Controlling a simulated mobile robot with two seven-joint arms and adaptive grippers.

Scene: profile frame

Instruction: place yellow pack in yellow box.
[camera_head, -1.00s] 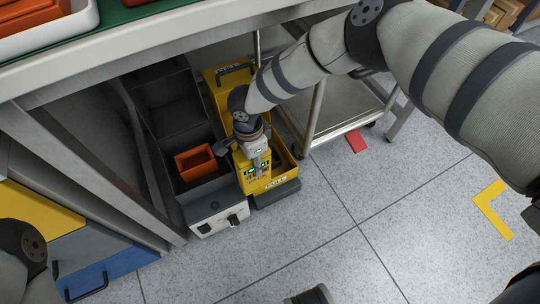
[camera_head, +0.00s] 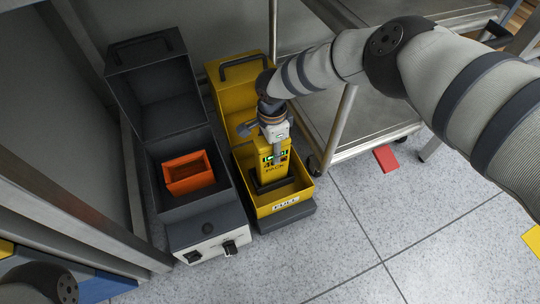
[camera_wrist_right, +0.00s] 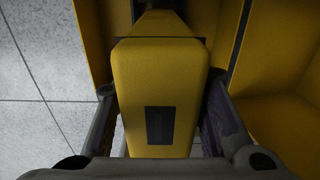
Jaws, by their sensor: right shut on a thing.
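The yellow pack (camera_head: 272,170), with green lights and dark lettering on its front, stands roughly upright within the walls of the open yellow box (camera_head: 286,211) in the head view. Whether its base touches the box floor is hidden. The box has a raised back part with a dark handle and a white label at its front. My right gripper (camera_head: 274,138) is shut on the upper part of the pack. In the right wrist view the pack (camera_wrist_right: 160,75) lies between the two fingers, with yellow box walls around it. My left gripper is not in view.
Left of the yellow box stands an open dark box (camera_head: 208,205) holding an orange bin (camera_head: 188,172). A grey unit with knobs (camera_head: 208,248) is at its front. A metal cart (camera_head: 385,120) stands close on the right, with a red piece (camera_head: 386,158) on the floor. Floor in front is clear.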

